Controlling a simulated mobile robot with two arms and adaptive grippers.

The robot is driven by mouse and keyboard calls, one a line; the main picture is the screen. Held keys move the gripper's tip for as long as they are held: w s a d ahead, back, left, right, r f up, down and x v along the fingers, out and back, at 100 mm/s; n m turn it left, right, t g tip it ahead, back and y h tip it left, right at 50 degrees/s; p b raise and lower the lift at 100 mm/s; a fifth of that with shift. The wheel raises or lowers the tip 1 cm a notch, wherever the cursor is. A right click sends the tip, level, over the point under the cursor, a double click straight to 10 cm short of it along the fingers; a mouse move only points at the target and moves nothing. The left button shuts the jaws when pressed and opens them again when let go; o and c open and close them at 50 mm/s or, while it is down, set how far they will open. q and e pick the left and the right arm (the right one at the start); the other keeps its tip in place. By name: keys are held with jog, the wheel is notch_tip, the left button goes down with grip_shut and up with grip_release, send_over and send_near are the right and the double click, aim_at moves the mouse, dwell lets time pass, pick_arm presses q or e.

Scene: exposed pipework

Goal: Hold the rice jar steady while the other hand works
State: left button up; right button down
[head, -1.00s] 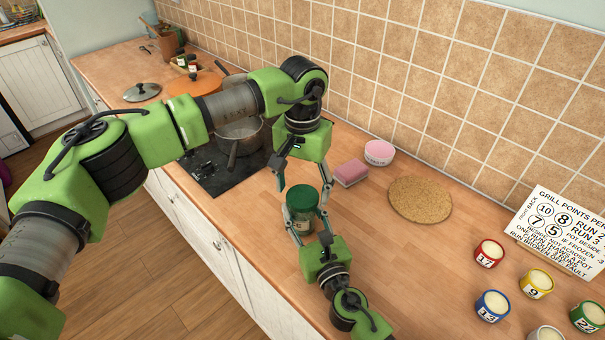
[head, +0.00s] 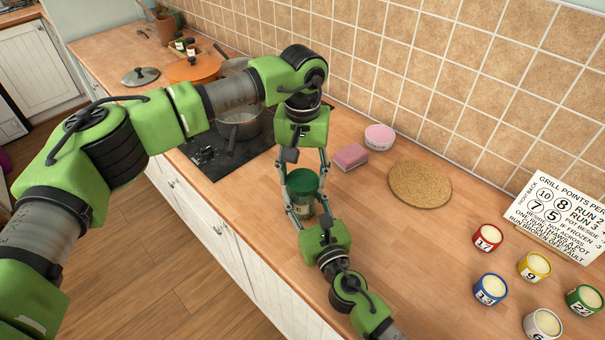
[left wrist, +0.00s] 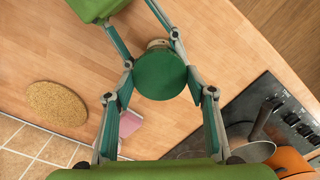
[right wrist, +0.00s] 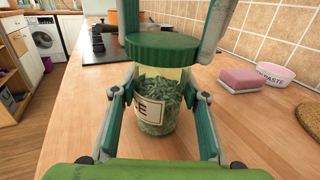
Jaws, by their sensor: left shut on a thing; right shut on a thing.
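The rice jar (head: 302,207) stands upright on the wooden counter, clear-walled with a dark green lid (left wrist: 161,73). My left gripper (head: 303,170) comes from above and is shut on the lid, a finger on each side. My right gripper (right wrist: 153,95) comes from the near side and is shut on the jar's body, below the lid. Fingers hide parts of the jar in the head view.
A pink sponge (head: 350,157), a pink-and-white bowl (head: 379,137) and a cork mat (head: 420,185) lie right of the jar. The hob (head: 215,160) with pots is left. Several numbered tins and a sign (head: 560,215) are at right. The counter's front edge is close.

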pick_arm(q)
jog(key=n, duration=2.4)
jog(key=shift+n, duration=0.3)
jog(key=n, duration=0.3)
jog(key=shift+r+n, duration=0.1)
jog(key=shift+n, duration=0.3)
jog(key=n, duration=2.2)
jog(key=shift+n, duration=0.4)
jog(key=shift+r, duration=0.3)
